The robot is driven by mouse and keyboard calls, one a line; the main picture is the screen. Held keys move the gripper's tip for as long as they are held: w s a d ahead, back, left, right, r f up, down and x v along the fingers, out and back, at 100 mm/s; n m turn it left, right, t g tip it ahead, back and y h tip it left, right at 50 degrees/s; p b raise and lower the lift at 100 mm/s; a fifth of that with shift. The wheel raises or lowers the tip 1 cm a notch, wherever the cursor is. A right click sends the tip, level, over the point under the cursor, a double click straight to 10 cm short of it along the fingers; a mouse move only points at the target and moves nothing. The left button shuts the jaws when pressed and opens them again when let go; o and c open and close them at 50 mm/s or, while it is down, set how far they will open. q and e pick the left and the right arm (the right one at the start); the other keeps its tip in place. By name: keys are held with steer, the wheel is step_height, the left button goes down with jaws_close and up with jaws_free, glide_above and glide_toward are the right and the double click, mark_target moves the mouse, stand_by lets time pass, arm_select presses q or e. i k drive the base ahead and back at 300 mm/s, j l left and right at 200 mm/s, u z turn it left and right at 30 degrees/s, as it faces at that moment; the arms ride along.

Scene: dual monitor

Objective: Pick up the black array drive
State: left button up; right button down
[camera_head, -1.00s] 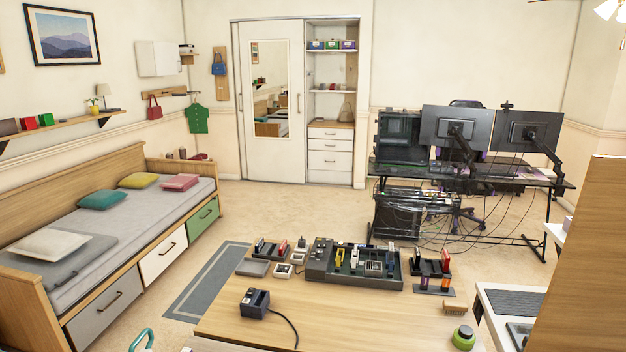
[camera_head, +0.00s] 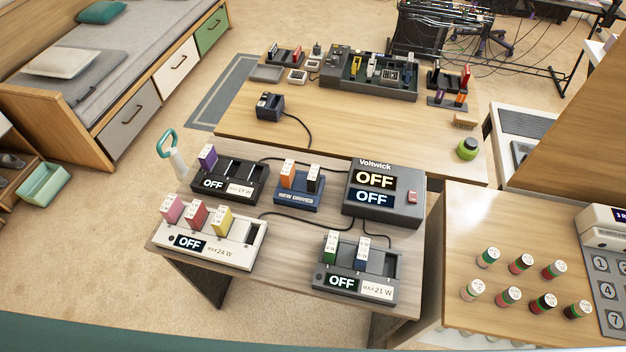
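A small black drive (camera_head: 314,178) with a white top stands upright in the blue holder (camera_head: 297,203) labelled NEW DRIVES. An orange drive (camera_head: 288,174) stands beside it on the left. The holder sits in the middle of the near grey wooden table (camera_head: 300,255), between a black dock on its left and the Voltwick unit on its right. The lower part of the black drive is hidden in its slot. Neither of my grippers shows in the head view.
A black dock (camera_head: 225,189) holds a purple drive. A white dock (camera_head: 245,240) holds pink, red and yellow drives. A dark grey dock (camera_head: 350,288) holds green and blue drives. The Voltwick power unit (camera_head: 412,201) reads OFF. Several small cylinders stand on the right table (camera_head: 470,225).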

mark_target(314, 177)
steer(key=k+j+z, duration=0.1)
steer(key=j+z, duration=0.35)
steer(key=k+j+z, duration=0.1)
steer(key=j+z, duration=0.2)
steer(key=z, duration=0.15)
